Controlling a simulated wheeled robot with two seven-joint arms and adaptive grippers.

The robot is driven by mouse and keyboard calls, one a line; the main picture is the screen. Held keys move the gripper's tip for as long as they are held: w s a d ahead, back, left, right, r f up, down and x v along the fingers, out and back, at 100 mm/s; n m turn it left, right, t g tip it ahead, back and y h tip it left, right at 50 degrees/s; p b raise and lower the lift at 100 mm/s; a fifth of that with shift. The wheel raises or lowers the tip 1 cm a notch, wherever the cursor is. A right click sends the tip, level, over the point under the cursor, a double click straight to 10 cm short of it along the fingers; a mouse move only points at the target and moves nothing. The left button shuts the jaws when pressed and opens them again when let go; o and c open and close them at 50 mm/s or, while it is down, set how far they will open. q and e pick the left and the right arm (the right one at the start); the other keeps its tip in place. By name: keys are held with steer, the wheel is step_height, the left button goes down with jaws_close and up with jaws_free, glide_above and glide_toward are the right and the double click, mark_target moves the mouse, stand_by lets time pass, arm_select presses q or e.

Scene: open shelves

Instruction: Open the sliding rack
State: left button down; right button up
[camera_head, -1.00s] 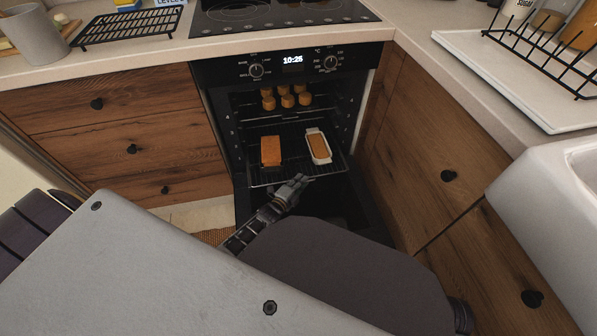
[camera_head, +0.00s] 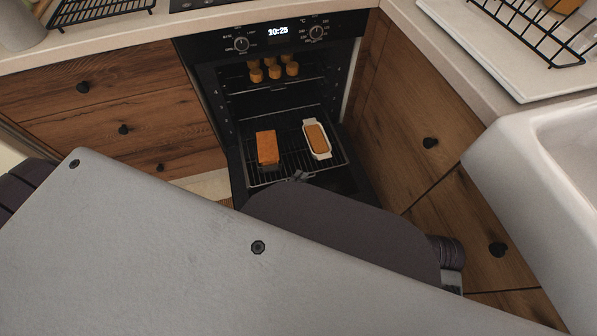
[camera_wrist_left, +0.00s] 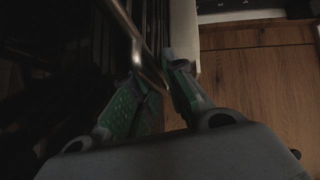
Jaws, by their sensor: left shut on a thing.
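The sliding rack (camera_head: 292,173) is a dark wire grid in the open oven, partly drawn out. It bears an orange-brown loaf (camera_head: 267,148) on the left and a pale oval dish (camera_head: 317,139) with a brown filling on the right. My left gripper (camera_head: 299,176) is at the rack's front edge, mostly hidden behind my own arm. In the left wrist view, its green-padded fingers (camera_wrist_left: 160,84) are closed around a thin metal bar of the rack (camera_wrist_left: 136,45). My right gripper is not in view.
The oven (camera_head: 278,42) has its door lowered, and several round buns (camera_head: 272,71) sit on a higher rack. Wooden drawers (camera_head: 120,125) stand to the left and wooden fronts (camera_head: 405,125) to the right. A white sink (camera_head: 500,170) is at far right.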

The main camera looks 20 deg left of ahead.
arm_select(q)
steer(key=shift+s+d+f, duration=0.2)
steer(key=shift+s+f, duration=0.25)
steer(key=c, duration=1.7)
jaws_free()
steer(key=shift+o, duration=0.4)
steer(key=shift+w, duration=0.15)
steer(key=shift+w+a+r, duration=0.1)
steer(key=shift+r, duration=0.1)
steer(key=shift+s, duration=0.2)
steer(key=shift+v, duration=5.8)
steer(key=shift+s, duration=0.1)
